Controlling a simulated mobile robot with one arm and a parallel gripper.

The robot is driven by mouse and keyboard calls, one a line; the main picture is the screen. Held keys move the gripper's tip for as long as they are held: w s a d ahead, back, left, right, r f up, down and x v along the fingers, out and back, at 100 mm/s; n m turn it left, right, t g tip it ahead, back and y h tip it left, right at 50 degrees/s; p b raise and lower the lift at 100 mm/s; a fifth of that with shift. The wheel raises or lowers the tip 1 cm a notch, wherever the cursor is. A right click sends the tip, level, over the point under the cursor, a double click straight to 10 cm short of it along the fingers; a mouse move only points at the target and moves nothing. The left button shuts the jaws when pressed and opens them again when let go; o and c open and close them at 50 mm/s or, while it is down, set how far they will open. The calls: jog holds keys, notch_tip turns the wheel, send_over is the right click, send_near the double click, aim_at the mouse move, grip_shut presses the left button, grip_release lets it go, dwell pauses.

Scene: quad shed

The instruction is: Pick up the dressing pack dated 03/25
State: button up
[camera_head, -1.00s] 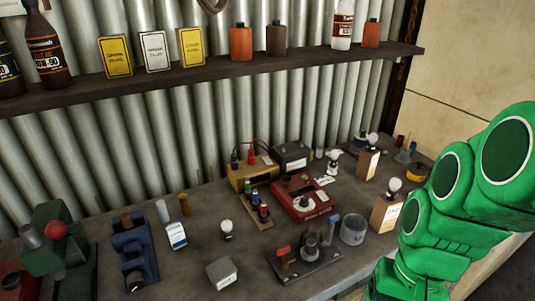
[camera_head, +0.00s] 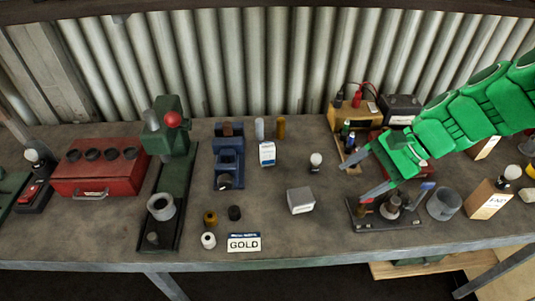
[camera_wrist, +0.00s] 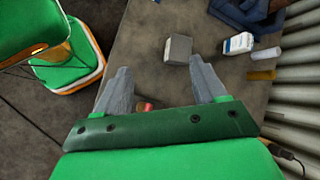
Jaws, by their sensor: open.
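No date 03/25 is readable in either view, so I cannot tell which item is the dressing pack. A pale grey box-shaped pack (camera_head: 300,201) lies on the middle of the bench; it also shows in the wrist view (camera_wrist: 178,50), just beyond the fingertips. A white, blue-marked container (camera_head: 267,154) stands behind it, also in the wrist view (camera_wrist: 239,44). My gripper (camera_head: 352,170) is open and empty, above the bench to the right of the grey pack. In the wrist view my gripper (camera_wrist: 158,68) has its fingers spread wide, with nothing between them.
A white-topped small item (camera_head: 315,162) stands near the fingers. A dark tray with tools (camera_head: 385,223) lies below my gripper. A red box (camera_head: 97,167), green press (camera_head: 168,140), blue vise (camera_head: 228,160) and GOLD sign (camera_head: 243,243) stand left.

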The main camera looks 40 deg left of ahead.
jog(key=w+a+f+m+g+y, duration=0.1)
jog(key=w+a+f, duration=0.1)
jog(key=a, duration=0.4)
jog(key=w+a+f+m+g+y, duration=0.1)
jog(key=w+a, duration=0.2)
jog(key=a, duration=0.3)
jog(key=m+y, duration=0.2)
send_near(273, 145)
jog(key=s+x, duration=0.1)
jog(key=x, duration=0.4)
jog(key=shift+g, duration=0.3)
jog(key=shift+w+f+x, duration=0.15)
jog(key=shift+w+x, duration=0.05)
jog(key=shift+x, duration=1)
jog(key=shift+w+f+x, duration=0.1)
jog(key=shift+w+x, duration=0.1)
jog(key=shift+x, duration=1)
jog(key=shift+a, duration=0.15)
jog(key=shift+c, duration=0.3)
jog(key=c, duration=1.1)
jog(key=shift+c, duration=0.2)
